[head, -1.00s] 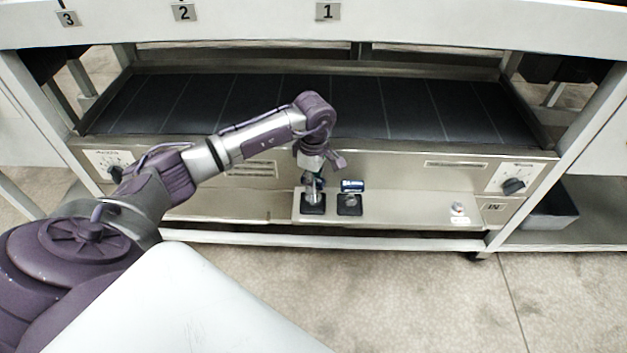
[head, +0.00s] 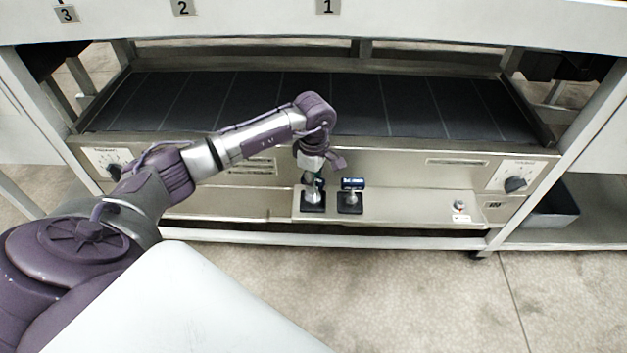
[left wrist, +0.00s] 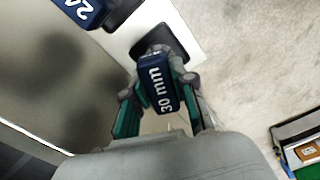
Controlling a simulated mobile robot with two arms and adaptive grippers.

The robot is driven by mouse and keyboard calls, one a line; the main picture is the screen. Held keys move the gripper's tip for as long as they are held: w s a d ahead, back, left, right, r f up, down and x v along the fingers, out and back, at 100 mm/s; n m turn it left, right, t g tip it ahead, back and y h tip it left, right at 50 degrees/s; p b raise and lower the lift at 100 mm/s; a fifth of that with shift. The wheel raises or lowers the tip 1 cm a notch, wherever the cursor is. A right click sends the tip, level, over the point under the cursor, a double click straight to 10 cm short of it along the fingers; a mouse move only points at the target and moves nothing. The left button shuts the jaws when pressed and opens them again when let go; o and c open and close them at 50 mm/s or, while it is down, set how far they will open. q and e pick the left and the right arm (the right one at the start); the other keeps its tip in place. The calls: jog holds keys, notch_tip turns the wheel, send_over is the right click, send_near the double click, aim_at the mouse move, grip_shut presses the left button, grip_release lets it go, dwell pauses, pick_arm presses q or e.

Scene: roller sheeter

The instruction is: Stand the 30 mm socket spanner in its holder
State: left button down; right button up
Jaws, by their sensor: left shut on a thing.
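My left gripper (left wrist: 162,112) is shut on the 30 mm socket spanner (left wrist: 160,90), gripping its dark blue head marked "30 mm". In the head view the left gripper (head: 313,182) points down over the left black holder (head: 313,208) on the machine's shelf. The spanner's shank is mostly hidden, and I cannot tell how deep it sits in the holder. The black holder base also shows below the spanner in the left wrist view (left wrist: 150,46). My right gripper is not in view.
A second blue-headed spanner (head: 352,183), its label partly cut off in the left wrist view (left wrist: 82,10), stands in the right black holder (head: 349,205), close beside. A small knob (head: 459,205) is on the shelf's right. A dark bin (head: 552,215) stands at right.

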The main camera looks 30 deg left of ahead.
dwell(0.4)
pick_arm(q)
jog(key=c, duration=0.9)
grip_release()
jog(key=shift+c, duration=0.2)
jog(key=shift+o, duration=0.4)
jog(key=o, duration=0.5)
